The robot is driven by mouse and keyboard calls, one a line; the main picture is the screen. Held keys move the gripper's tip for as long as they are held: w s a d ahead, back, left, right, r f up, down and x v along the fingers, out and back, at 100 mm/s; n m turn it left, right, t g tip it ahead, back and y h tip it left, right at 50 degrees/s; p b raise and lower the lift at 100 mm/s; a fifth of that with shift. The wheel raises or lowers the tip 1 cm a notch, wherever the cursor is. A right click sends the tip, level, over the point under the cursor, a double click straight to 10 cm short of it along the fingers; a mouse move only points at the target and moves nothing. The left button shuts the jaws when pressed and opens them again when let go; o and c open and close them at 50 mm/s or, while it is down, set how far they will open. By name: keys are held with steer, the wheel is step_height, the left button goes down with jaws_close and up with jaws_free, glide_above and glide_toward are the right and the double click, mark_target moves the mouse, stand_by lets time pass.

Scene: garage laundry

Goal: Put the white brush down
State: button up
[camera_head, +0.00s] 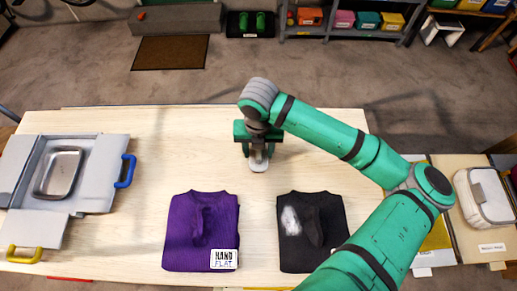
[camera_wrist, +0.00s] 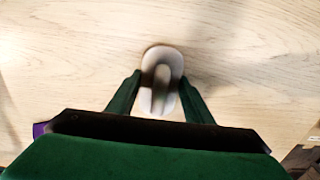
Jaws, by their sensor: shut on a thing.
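The white brush (camera_head: 259,162) is below my gripper (camera_head: 258,149) in the head view, over the middle of the pale wooden table (camera_head: 130,130). In the wrist view the white brush (camera_wrist: 162,65) is a pale oval with a raised handle, between the two green fingers of my gripper (camera_wrist: 160,97). My gripper is shut on the brush. The brush is close to the tabletop; I cannot tell whether it touches the wood. My gripper hides its upper part in the head view.
A folded purple sweater (camera_head: 190,240) with a label card (camera_head: 224,259) lies front left. A folded black sweater (camera_head: 300,255) with a whitish patch lies front right. A grey case (camera_head: 100,165) with a metal tray (camera_head: 60,172) stands left. Bare wood surrounds the brush.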

steer(key=shift+f, duration=0.25)
steer(key=shift+f, duration=0.4)
steer(key=o, duration=0.9)
steer(key=shift+r, duration=0.45)
step_height(320, 180, up, 12)
steer(key=shift+w+f, duration=0.1)
steer(key=shift+f, duration=0.05)
steer(key=shift+r, duration=0.45)
